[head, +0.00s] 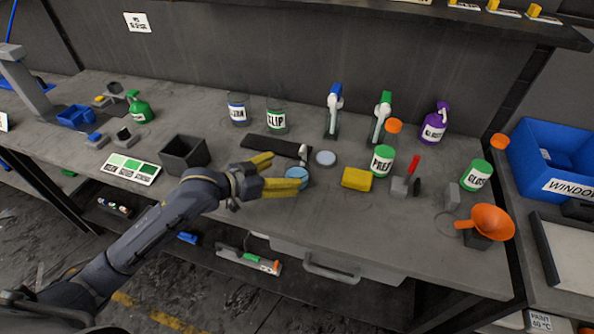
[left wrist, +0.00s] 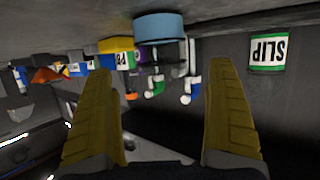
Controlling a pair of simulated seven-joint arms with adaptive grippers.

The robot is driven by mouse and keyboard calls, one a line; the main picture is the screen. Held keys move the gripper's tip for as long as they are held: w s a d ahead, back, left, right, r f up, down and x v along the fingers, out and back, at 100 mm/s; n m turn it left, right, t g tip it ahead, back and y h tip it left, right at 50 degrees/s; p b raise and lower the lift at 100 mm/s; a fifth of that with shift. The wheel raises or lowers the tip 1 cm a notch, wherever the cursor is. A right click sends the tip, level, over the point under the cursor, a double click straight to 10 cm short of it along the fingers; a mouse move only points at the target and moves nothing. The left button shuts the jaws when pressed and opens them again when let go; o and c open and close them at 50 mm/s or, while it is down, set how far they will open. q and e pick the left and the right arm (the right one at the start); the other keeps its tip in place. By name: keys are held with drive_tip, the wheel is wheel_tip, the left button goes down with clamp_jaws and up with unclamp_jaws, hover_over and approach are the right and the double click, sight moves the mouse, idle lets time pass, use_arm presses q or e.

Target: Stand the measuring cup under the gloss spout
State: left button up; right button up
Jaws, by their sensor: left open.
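My left gripper (head: 286,171) is open over the middle of the bench, its yellow fingers pointing right. A light blue round piece (head: 296,175) is at its fingertips; in the left wrist view it shows (left wrist: 158,27) beyond the gap between the open fingers, not gripped. I cannot tell whether it is the measuring cup. An orange cup or funnel with a side handle (head: 490,222) sits on a dark block at the front right. A white can labelled GLOSS (head: 476,176) stands behind it, with an orange piece (head: 500,141) beyond. A purple GLOSS spray bottle (head: 433,127) is farther back.
A PREP can (head: 382,161), a yellow sponge (head: 357,179) and a red-handled tool (head: 406,183) are right of my gripper. A dark open bin (head: 184,154) is left. The front bench edge is mostly clear.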

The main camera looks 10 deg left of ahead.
use_arm(q)
drive_tip(key=shift+x, duration=3)
drive_tip(key=shift+r, duration=0.1)
drive_tip(key=c, duration=1.4)
drive_tip(key=shift+r, duration=0.15)
